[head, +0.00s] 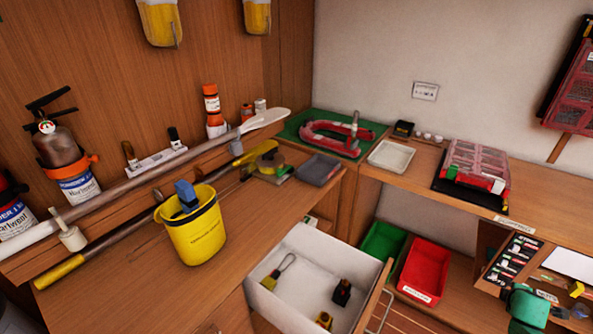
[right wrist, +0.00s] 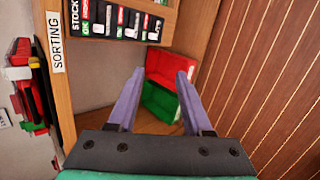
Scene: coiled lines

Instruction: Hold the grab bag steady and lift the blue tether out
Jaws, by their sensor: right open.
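The yellow grab bag (head: 194,232) stands upright on the wooden bench at the left of the head view, its mouth facing up. The blue tether (head: 186,195) sticks up out of its mouth; its lower part is hidden inside. My right gripper (right wrist: 160,73) is open and empty in the right wrist view, facing a red bin and a green bin. It is well away from the grab bag. My left gripper is not in view.
A long pole (head: 100,244) lies on the bench behind the bag. A white open drawer (head: 325,249) holding several small items juts out to the right. The red bin (head: 424,269) and green bin (head: 383,241) sit beyond it. Bare bench surrounds the bag's front.

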